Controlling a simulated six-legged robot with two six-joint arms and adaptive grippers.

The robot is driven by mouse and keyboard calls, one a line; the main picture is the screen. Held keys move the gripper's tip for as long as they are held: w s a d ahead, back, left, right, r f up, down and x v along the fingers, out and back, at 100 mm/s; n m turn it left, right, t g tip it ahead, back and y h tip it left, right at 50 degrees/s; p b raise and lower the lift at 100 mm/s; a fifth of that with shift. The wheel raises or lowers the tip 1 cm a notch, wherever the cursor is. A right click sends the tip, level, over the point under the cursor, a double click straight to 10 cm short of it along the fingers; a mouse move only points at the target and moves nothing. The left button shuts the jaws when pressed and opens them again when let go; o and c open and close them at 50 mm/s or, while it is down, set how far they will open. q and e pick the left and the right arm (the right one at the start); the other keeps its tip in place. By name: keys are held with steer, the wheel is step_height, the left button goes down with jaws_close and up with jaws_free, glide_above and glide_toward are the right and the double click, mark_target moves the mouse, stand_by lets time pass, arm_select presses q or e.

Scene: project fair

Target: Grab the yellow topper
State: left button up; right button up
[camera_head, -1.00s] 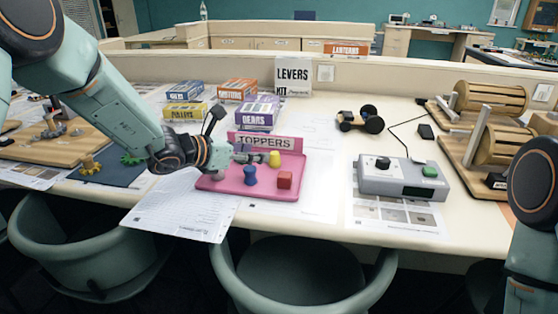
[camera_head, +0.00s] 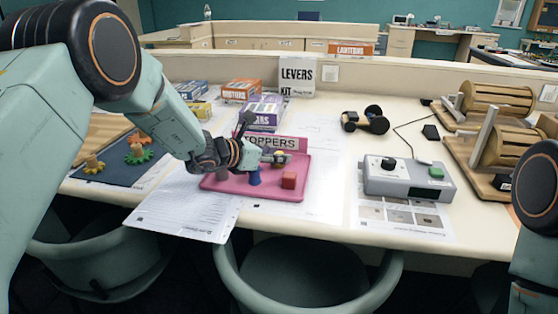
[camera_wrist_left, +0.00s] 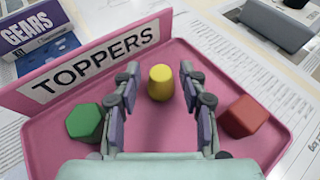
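The yellow topper (camera_wrist_left: 160,83) stands upright on the pink toppers tray (camera_wrist_left: 165,135). In the left wrist view it sits between the tips of my left gripper (camera_wrist_left: 163,88), whose fingers are apart with a gap on each side of the topper. In the head view the left gripper (camera_head: 268,157) reaches over the tray from the left, and its fingers hide most of the yellow topper (camera_head: 280,156). A red topper (camera_wrist_left: 244,116) lies right of the fingers and a green topper (camera_wrist_left: 84,122) left of them. My right gripper is out of view.
A blue topper (camera_head: 255,178) stands on the tray close to the left gripper. The upright TOPPERS sign (camera_head: 275,142) edges the tray's back. Boxes (camera_head: 262,112) stand behind. A grey control box (camera_head: 408,180) is right of the tray, with papers between.

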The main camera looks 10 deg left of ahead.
arm_select(q)
steer(key=shift+s+r, duration=0.1)
steer(key=shift+r, duration=0.05)
steer(key=c, duration=0.7)
